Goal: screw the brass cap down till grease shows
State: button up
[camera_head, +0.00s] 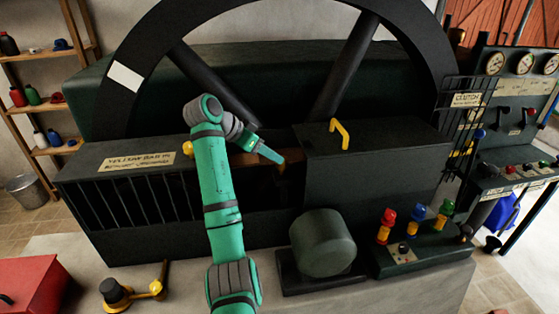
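My green arm rises through the middle, and its forearm slopes down to the right into the machine. My gripper (282,161) is at the dark opening left of the raised black housing. Its fingers are too small and dark to tell whether they are open or shut. A brownish part (293,168) shows beside the fingertips; I cannot tell whether it is touched. No brass cap can be made out clearly there, and no grease can be seen. A small brass-yellow knob (187,148) shows just left of my elbow, partly hidden by the arm.
A large black flywheel (128,62) stands behind. The black housing (370,165) has a yellow handle (339,133). A barred guard (130,205) fronts the left side. A green cylinder (323,243), coloured oilers (416,220) and a brass-and-black fitting (114,294) stand in front.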

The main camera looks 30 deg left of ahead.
aim_at(282, 166)
jog(key=x, duration=0.7)
jog(key=shift+r, duration=0.1)
jog(key=shift+c, duration=0.3)
jog(key=c, duration=1)
